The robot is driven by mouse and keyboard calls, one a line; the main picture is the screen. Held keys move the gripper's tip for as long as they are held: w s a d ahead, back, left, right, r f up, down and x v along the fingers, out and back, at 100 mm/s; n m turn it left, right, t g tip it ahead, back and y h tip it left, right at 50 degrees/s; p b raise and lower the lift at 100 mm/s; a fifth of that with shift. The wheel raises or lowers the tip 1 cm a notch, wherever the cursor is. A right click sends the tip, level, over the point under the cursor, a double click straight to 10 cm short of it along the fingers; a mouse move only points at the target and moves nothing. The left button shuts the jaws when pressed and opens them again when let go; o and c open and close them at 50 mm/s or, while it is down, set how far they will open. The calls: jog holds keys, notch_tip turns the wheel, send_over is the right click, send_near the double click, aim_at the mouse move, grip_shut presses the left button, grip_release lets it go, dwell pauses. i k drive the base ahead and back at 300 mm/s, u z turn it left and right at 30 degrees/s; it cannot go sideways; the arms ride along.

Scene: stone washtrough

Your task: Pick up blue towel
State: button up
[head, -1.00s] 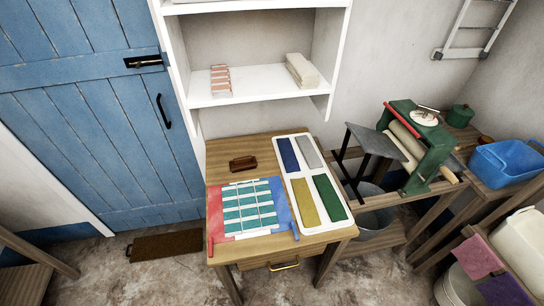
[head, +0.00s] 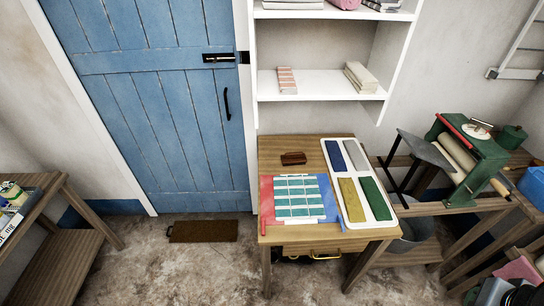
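A folded blue towel (head: 333,156) lies flat in the far left place of a white tray (head: 377,222) on the wooden table (head: 275,246). Beside it in the tray lie a grey folded cloth (head: 355,154), a yellow one (head: 351,200) and a green one (head: 375,198). My gripper's fingers do not show. A dark, machine-like shape cut off at the bottom right corner may be part of my arm.
Left of the tray lies a red and blue mat (head: 265,190) with a teal and white striped cloth (head: 298,184). A brown brush-like object (head: 293,159) lies behind it. A green mangle (head: 478,165) stands right. Bare floor (head: 195,268) lies in front.

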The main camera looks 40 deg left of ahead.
aim_at(337, 159)
jog(key=u, duration=1.15)
jog(key=i, duration=1)
jog(key=z, duration=0.05)
